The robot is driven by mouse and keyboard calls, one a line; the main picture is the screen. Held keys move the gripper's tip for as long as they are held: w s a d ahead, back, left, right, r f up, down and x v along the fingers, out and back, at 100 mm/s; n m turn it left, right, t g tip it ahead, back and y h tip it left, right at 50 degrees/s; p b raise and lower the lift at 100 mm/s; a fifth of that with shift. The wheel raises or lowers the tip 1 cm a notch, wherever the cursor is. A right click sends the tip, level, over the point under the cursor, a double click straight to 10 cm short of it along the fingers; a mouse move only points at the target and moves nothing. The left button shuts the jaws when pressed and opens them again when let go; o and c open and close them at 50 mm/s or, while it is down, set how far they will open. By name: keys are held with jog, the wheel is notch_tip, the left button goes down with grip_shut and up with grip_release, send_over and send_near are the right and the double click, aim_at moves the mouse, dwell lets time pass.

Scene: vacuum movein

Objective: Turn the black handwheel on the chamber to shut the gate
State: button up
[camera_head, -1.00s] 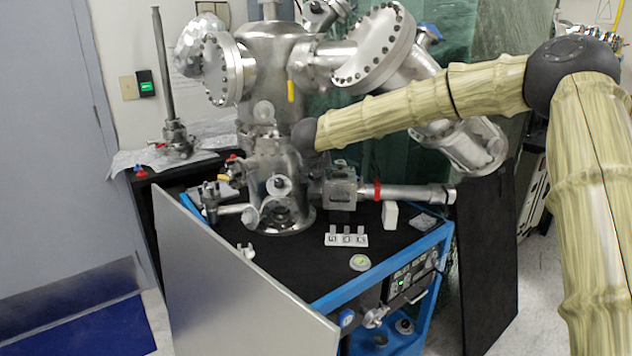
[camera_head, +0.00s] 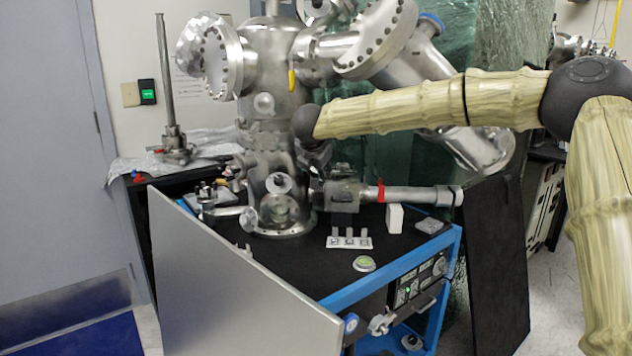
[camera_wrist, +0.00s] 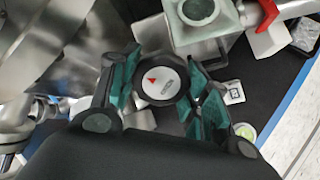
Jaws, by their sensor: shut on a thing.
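The black handwheel (camera_wrist: 158,84) shows in the wrist view as a dark ring around a pale face with a red arrow and a grey mark. My gripper (camera_wrist: 163,88) has its teal-padded fingers on the left and right sides of the wheel, shut on it. In the head view the steel chamber (camera_head: 270,85) stands on the blue-framed cart. My arm reaches in from the right toward it. My arm hides most of my gripper there, and I cannot make out the handwheel.
A steel pipe with a red band (camera_head: 415,193) runs right from the chamber's lower part. A small white rack (camera_head: 349,242), a white block (camera_head: 395,217) and a round green-centred piece (camera_head: 364,263) lie on the black cart top (camera_head: 320,270). A grey panel (camera_head: 225,275) stands in front.

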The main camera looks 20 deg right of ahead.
jog(key=m+b, duration=0.5)
jog(key=shift+w+f, duration=0.1)
jog(key=shift+f, duration=0.15)
jog(key=shift+r+m+b, duration=0.25)
jog(key=shift+m+b, duration=1.15)
jog(key=shift+m, duration=0.1)
jog(key=o, duration=1)
jog(key=shift+r, duration=0.1)
jog(key=v, duration=1.2)
